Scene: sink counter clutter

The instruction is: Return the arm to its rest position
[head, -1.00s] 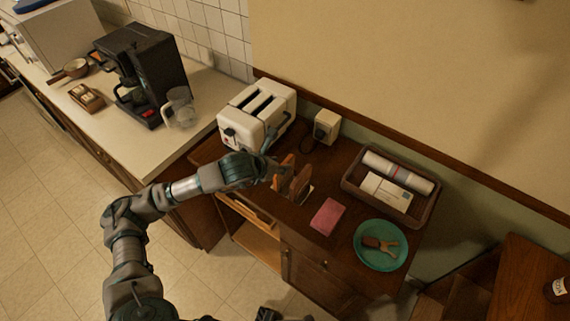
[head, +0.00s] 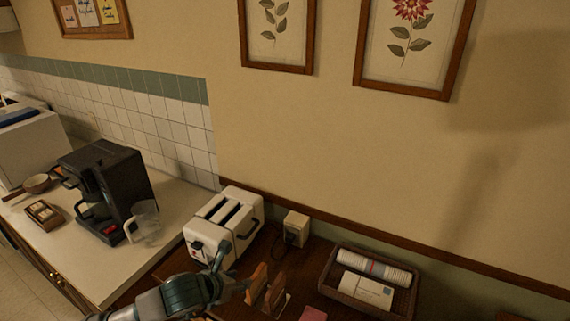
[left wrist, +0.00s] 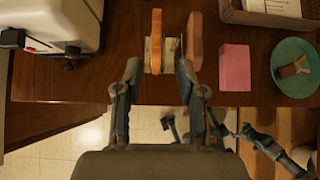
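My left gripper (head: 236,272) is at the bottom of the head view, in front of the white toaster and beside two upright brown slabs (head: 264,284). In the left wrist view, its fingers (left wrist: 159,70) are spread apart with nothing gripped between them. The slabs stand just beyond the fingertips, one orange-brown (left wrist: 156,38) and one darker (left wrist: 195,38), with a pale piece between them. My right gripper is outside the head view. Dark arm parts low in the left wrist view look like my right arm, too small to read its fingers.
The toaster (head: 226,226) stands behind the left gripper. A basket (head: 333,289) holds a roll and a box. A coffee maker (head: 106,190) and glass jug (head: 146,222) stand on the left counter.

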